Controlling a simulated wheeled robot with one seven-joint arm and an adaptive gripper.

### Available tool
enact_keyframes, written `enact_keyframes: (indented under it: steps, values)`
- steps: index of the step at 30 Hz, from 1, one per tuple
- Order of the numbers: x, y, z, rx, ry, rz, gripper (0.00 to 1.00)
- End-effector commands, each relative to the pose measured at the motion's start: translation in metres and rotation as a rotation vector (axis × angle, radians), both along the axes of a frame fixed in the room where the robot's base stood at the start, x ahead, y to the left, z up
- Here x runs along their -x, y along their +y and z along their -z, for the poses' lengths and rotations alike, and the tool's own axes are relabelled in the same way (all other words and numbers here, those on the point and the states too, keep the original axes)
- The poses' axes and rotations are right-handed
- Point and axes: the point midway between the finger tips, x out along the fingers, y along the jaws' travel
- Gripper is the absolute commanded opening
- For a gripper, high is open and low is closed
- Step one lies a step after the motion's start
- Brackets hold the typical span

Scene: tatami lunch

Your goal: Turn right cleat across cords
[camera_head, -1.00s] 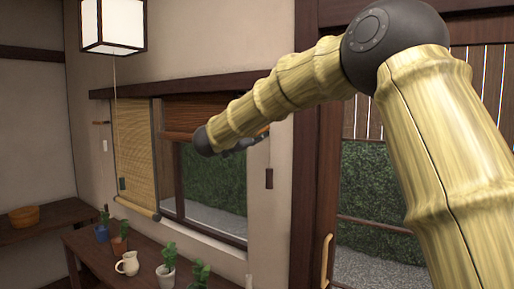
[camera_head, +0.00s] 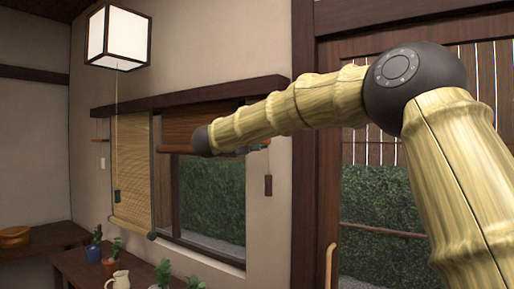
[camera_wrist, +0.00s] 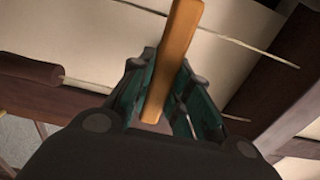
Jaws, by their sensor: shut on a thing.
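In the wrist view my gripper (camera_wrist: 168,66) is shut on the right cleat (camera_wrist: 181,38), an orange-brown wooden bar between its teal-lined fingers. The bar runs up and slightly right in that picture, and its lower part lies deep between the fingers. Thin pale cords (camera_wrist: 262,50) run slantwise behind the bar, near the cream wall. In the head view my gripper is mostly hidden behind my wrist, beside the right window. A dark brown cord pull (camera_head: 268,185) hangs just below it. I cannot tell whether the cords touch the cleat.
A lowered bamboo blind (camera_head: 131,175) covers the left window; a raised reddish blind (camera_head: 190,128) tops the right one. The left cleat (camera_head: 101,140) is on the wall. A paper lantern (camera_head: 117,37) hangs at upper left. Potted plants (camera_head: 93,252) and a cream jug (camera_head: 118,281) stand below.

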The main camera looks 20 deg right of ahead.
Motion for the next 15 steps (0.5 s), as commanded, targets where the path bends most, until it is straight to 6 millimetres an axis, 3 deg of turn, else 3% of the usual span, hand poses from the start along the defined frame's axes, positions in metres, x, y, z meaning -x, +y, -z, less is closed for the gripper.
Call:
enact_keyframes:
  steps: [14,15]
  values:
    - [-0.0001,0.0,0.0025,-0.01,-0.008,0.001,0.0]
    - [-0.0001,0.0,0.0025,-0.01,-0.008,0.001,0.22]
